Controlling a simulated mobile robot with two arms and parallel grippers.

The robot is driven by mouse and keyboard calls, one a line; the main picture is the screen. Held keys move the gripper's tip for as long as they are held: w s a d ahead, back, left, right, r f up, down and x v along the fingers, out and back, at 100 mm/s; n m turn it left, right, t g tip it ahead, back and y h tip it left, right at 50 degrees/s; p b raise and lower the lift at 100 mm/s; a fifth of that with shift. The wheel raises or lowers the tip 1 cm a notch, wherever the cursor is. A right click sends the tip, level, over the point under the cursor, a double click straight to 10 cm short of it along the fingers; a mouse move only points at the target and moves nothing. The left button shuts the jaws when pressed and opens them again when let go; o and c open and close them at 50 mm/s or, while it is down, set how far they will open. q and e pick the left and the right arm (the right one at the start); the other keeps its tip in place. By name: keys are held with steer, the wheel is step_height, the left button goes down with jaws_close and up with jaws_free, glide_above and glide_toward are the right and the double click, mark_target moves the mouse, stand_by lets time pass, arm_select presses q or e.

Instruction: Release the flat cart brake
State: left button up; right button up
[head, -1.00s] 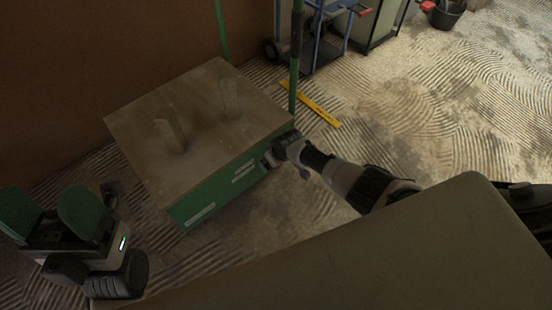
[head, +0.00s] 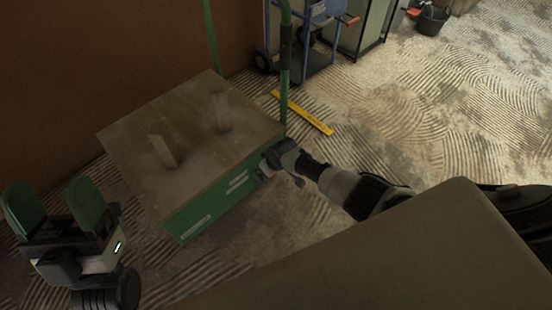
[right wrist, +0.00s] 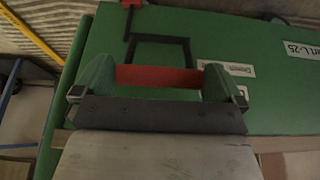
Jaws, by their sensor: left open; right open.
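The flat cart, with a worn wooden deck (head: 190,125) and green side (head: 218,204), stands at the left of the head view. Its green side (right wrist: 270,90) fills much of the right wrist view. There, a red bar (right wrist: 158,76) lies across the gap between the fingers of my right gripper (right wrist: 158,68); I cannot tell whether they touch it. My right gripper (head: 267,167) is open at the cart's green side near its right corner in the head view, its fingers mostly hidden. My left gripper (head: 54,194) is open and empty, left of the cart.
A yellow level or ruler (head: 302,113) lies on the floor right of the cart. A blue hand truck (head: 318,40) and a black bucket (head: 432,20) stand behind. A brown wall (head: 100,60) rises behind the cart. The floor at right is clear.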

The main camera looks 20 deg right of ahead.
arm_select(q)
steer(key=w+f+g+y+p, duration=0.3)
steer(key=w+f+g, duration=0.3)
steer(key=g, duration=0.2)
step_height(320, 180, down, 10)
steer(key=s+a+g+y+p, duration=0.1)
steer(key=g+y+p, duration=0.1)
steer(key=g, duration=0.6)
steer(key=shift+a+r+y+p, duration=0.15)
steer(key=shift+a+y+p, duration=0.15)
steer(key=shift+p, duration=0.2)
arm_select(e)
steer(key=v, duration=0.9)
steer(key=shift+r, duration=0.2)
steer(key=shift+s, duration=0.1)
